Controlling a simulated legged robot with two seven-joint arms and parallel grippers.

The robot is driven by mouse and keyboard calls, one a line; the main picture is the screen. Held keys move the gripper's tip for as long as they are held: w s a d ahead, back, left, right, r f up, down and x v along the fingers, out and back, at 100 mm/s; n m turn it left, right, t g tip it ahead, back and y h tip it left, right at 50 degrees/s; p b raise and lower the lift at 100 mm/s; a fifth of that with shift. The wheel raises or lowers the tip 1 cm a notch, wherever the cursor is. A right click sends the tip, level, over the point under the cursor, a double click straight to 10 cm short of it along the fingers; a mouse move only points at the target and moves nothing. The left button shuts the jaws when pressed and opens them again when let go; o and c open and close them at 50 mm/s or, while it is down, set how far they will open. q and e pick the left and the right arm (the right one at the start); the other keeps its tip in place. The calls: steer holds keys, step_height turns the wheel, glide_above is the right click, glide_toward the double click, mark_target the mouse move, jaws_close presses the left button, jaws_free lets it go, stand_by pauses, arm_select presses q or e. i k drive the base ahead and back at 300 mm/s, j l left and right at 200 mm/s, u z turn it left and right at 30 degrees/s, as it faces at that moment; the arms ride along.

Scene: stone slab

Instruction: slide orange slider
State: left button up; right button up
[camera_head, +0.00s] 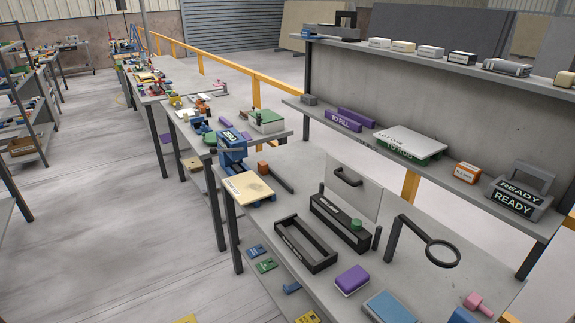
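Neither of my grippers is in view.
The blue device (232,149) stands close left of the block, with a tan board (248,188) in front. A grey panel with a handle (354,188), a black open tray (306,245) and a black-ringed stand (442,252) are nearer. A shelf (460,185) rises behind.

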mark_target(262, 167)
steer(key=i+j+z, duration=0.2)
steer(key=z, duration=0.25)
steer(key=i+j+z, duration=0.15)
steer(key=z, duration=0.35)
steer(key=j+z, duration=0.45)
steer(key=i, duration=0.05)
